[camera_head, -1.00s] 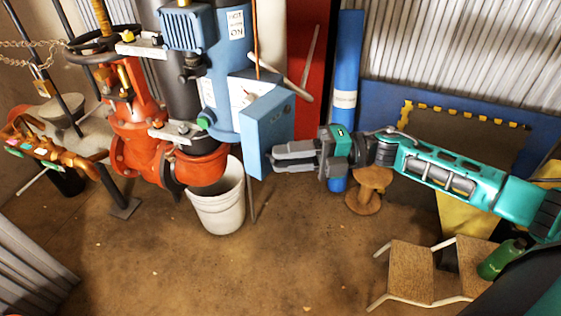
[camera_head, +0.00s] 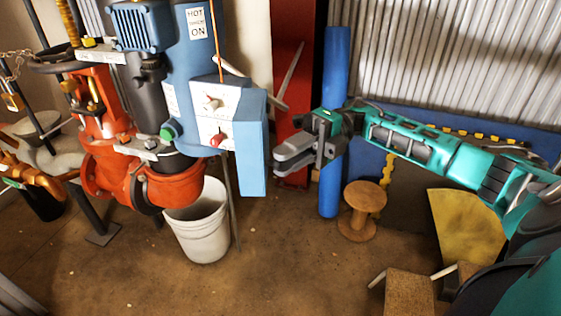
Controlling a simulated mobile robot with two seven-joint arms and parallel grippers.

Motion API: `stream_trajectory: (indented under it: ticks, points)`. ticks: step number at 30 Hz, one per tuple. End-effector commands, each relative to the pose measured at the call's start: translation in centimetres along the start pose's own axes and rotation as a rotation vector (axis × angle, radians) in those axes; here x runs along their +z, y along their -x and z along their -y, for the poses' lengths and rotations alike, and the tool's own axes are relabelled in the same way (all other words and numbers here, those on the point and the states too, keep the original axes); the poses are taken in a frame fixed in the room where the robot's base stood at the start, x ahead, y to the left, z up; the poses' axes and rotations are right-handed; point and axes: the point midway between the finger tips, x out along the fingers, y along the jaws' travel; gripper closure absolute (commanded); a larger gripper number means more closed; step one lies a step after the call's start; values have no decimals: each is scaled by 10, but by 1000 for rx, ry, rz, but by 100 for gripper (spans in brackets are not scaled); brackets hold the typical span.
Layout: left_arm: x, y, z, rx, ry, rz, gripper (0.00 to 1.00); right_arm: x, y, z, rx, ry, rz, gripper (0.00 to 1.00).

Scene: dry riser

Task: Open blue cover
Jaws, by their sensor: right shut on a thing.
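The blue cover (camera_head: 252,148) hangs at the right side of the blue valve actuator (camera_head: 202,70), standing out from it. It is swung open, and the white control panel (camera_head: 214,118) with its knobs, one of them red (camera_head: 218,140), shows beside it. My right gripper (camera_head: 279,158) comes in from the right, with its grey fingers at the right edge of the cover. My left gripper is not in view.
Orange pipework (camera_head: 165,185) and a white bucket (camera_head: 200,230) are below the actuator. A blue upright pipe (camera_head: 333,120) stands behind my right gripper. The floor at front centre is clear.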

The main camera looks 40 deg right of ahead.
Motion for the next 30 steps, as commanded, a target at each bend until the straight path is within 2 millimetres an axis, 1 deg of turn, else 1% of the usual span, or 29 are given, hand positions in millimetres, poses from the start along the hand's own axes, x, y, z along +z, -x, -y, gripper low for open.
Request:
stream_trajectory:
  ticks: [14,15,21,23,30]
  points:
    - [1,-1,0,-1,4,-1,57,-1,2,0,0,0,-9,100]
    - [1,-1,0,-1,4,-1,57,-1,2,0,0,0,-9,76]
    - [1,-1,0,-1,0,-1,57,-1,2,0,0,0,-9,57]
    - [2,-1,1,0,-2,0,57,-1,2,0,0,0,-9,52]
    - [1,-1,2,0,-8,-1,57,-1,3,0,0,0,-8,52]
